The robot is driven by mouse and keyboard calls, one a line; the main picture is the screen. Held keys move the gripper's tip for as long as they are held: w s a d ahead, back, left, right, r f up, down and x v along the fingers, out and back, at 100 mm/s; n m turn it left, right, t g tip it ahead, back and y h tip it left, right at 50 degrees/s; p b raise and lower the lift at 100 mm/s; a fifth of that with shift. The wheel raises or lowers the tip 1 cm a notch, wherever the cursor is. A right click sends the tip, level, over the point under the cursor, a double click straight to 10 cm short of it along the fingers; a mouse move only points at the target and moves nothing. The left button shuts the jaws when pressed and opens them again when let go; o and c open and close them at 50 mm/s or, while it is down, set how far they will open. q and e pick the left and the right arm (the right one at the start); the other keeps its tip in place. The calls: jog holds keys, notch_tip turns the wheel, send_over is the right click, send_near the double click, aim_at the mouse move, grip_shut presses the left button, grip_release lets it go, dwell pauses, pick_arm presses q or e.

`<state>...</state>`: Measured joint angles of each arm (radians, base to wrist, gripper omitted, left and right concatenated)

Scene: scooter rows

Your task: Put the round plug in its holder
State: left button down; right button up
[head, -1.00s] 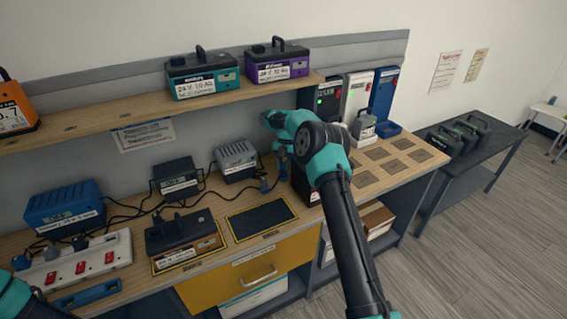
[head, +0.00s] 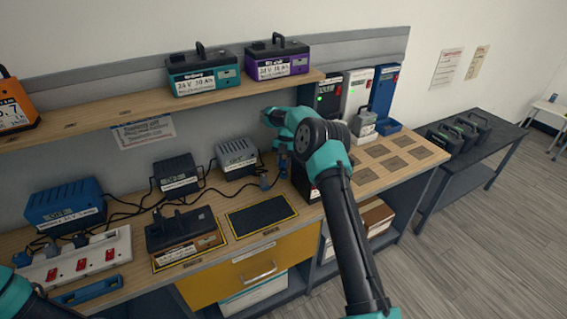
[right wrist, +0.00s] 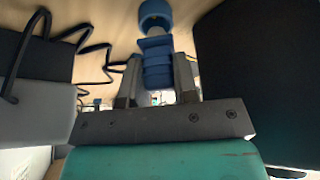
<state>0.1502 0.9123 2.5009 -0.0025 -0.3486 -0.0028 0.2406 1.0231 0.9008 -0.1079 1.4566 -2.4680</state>
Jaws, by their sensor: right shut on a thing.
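My right gripper (right wrist: 157,80) is shut on a blue round plug (right wrist: 157,62), which shows between its two grey fingers in the right wrist view. A blue ring-shaped part (right wrist: 156,13) shows just beyond the plug, nearly in line with it; I cannot tell whether they touch or whether it is the holder. In the head view my right gripper (head: 283,168) points down over the back of the bench, right of the grey charger (head: 236,158). A small blue piece (head: 265,181) stands on the bench left of the fingers. My left gripper is out of view; only its arm shows.
A dark battery (head: 305,182) stands close right of my right gripper. A black mat (head: 262,214) lies in front. A battery with a handle (head: 184,230) and a power strip (head: 75,262) are further left. Black cables run behind. The shelf (head: 130,110) hangs above.

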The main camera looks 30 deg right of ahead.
jog(key=shift+f, duration=1)
dwell(0.9)
jog(key=o, duration=1)
jog(key=shift+v, duration=3.75)
